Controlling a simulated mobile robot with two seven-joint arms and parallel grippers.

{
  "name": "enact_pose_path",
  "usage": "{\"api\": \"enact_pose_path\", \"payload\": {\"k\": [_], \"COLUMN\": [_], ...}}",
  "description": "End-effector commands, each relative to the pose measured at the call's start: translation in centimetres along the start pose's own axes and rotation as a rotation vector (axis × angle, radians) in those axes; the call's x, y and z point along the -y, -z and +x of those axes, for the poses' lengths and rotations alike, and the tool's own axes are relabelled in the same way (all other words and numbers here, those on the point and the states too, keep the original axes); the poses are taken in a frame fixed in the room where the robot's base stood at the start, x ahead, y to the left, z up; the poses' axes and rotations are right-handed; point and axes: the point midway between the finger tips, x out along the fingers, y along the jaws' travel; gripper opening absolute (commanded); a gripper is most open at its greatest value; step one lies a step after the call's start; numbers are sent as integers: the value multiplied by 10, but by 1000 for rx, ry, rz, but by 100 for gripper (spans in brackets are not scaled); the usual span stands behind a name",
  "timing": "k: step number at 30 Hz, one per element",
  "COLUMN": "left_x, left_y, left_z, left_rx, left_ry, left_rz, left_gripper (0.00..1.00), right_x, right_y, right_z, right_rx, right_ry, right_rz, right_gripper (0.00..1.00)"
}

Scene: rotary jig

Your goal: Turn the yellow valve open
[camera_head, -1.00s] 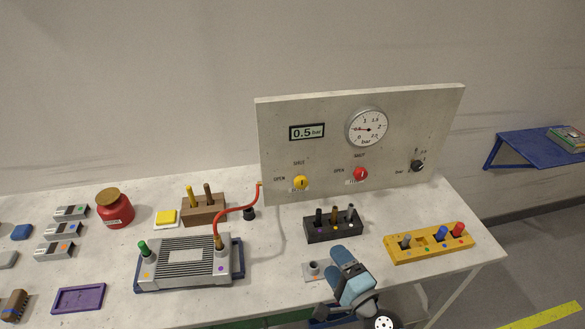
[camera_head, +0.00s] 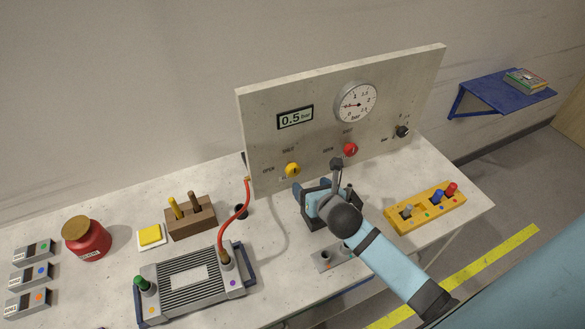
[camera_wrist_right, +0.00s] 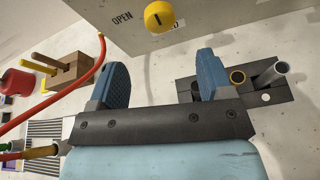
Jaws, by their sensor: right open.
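The yellow valve (camera_head: 292,170) is a round knob on the upright grey panel (camera_head: 410,80), low on its left side, with an OPEN label to its left. It also shows in the right wrist view (camera_wrist_right: 159,16), ahead of and above the fingers. My right gripper (camera_head: 315,188) is just in front of the panel, below and slightly right of the valve, apart from it. In the right wrist view its two blue fingers (camera_wrist_right: 165,80) are spread with nothing between them. My left gripper is not in view.
A red knob (camera_head: 350,149), a black knob (camera_head: 402,131), a gauge (camera_head: 355,102) and a 0.5 bar display (camera_head: 295,117) are on the panel. A black holder (camera_wrist_right: 240,97) stands beside the right finger. A red hose (camera_head: 238,215) runs left of the gripper.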

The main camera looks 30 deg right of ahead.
Motion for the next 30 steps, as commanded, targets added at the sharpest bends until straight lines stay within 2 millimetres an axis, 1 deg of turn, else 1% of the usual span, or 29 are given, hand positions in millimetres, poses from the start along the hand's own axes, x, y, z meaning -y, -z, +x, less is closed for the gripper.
{"api": "enact_pose_path", "payload": {"k": [3,9,12,15,18,21,29,30], "left_x": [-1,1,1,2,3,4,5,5], "left_y": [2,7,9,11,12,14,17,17], "left_z": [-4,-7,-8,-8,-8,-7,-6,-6], "left_rx": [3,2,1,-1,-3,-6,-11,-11], "left_ry": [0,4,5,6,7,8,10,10], "left_rz": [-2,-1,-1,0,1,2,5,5], "left_gripper": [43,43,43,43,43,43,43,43], "right_x": [0,0,0,0,0,0,0,0], "right_y": [-3,-3,-2,-2,-1,-1,0,0], "right_z": [26,69,86,100,109,113,114,114], "right_rx": [1,1,1,1,1,1,1,1], "right_ry": [1,1,1,1,1,0,0,0], "right_rz": [1,0,-1,-1,-1,-2,-2,-2], "right_gripper": [73,73,73,73,73,73,73,69]}}
